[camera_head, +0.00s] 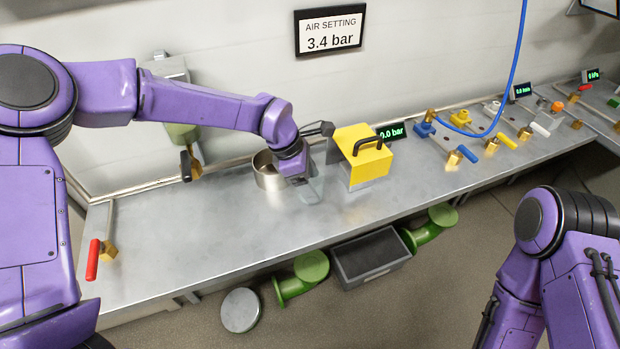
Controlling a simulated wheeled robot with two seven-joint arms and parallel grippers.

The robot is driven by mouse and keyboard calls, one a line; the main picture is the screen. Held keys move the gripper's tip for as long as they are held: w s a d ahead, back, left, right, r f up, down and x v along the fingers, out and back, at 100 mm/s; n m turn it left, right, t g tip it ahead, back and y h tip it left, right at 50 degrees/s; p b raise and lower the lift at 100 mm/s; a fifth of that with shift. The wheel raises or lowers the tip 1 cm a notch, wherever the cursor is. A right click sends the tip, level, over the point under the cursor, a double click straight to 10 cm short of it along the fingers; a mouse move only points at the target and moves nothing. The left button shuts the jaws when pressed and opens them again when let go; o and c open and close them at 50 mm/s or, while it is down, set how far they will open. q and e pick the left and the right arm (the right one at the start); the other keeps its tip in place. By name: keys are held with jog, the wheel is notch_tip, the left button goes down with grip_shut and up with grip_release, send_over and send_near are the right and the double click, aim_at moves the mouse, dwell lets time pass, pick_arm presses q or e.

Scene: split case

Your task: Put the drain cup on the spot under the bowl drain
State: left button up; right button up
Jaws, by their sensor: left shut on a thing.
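The drain cup (267,178) looks like a round, open, grey metal cup. It is upright at the back middle of the steel bench. My left gripper (303,186) reaches down at the cup's right side and is shut on it; the fingertips are partly hidden. I cannot tell whether the cup's base touches the bench. A greenish bowl (182,133) hangs under a grey wall unit to the left, with a dark-handled brass drain valve (190,164) below it. No marked spot shows clearly on the bench under it. My right gripper is out of view.
A yellow block with a black handle (363,155) stands close to the right of my left gripper. A red-handled valve (93,260) is at the bench's left end. Valves and a blue hose (515,60) lie farther right. The bench front is clear.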

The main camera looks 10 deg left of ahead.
pick_arm(q)
jog(key=shift+f, duration=0.2)
jog(key=o, duration=1)
jog(key=shift+o, duration=0.2)
